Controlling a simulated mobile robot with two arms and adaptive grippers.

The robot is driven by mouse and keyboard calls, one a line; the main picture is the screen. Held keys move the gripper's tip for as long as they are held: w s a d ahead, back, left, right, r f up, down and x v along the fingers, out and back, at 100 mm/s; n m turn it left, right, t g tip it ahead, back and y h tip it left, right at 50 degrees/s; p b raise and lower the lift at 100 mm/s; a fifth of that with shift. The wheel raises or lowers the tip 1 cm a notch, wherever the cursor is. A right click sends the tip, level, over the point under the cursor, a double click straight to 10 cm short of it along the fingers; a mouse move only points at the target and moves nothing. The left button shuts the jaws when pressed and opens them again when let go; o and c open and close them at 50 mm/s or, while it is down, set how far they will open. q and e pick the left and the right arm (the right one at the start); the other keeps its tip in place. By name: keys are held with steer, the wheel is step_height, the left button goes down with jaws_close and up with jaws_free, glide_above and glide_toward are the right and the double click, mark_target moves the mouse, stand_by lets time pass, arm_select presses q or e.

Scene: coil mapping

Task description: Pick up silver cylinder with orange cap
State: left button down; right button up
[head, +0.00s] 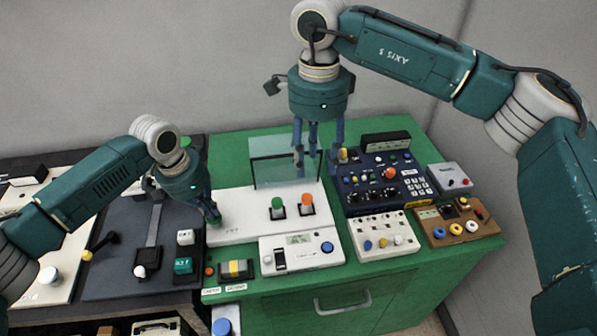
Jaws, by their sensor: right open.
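A small cylinder with an orange cap (307,199) stands upright on a dark square base on the white panel. A similar one with a green cap (277,203) stands just left of it. The silver body is too small to make out clearly. My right gripper (311,165) is open and points down, above and behind the orange-capped cylinder, apart from it. My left gripper (211,213) points down at the left end of the white panel. Its fingertips are too small and dark to show whether they are open or shut.
A clear upright screen (275,172) stands at the back of the white panel (240,207). A dark blue control box (380,180) is to the right. A white display unit (300,252) lies in front. Several other switch panels crowd the green cabinet (400,275).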

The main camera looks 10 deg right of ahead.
steer(key=f+m, duration=0.2)
steer(key=m, duration=0.1)
steer(key=m+t+h, duration=0.3)
steer(key=m, duration=2)
glide_toward(306, 197)
steer(key=shift+x, duration=4.65)
steer(key=shift+r, duration=0.1)
jaws_close()
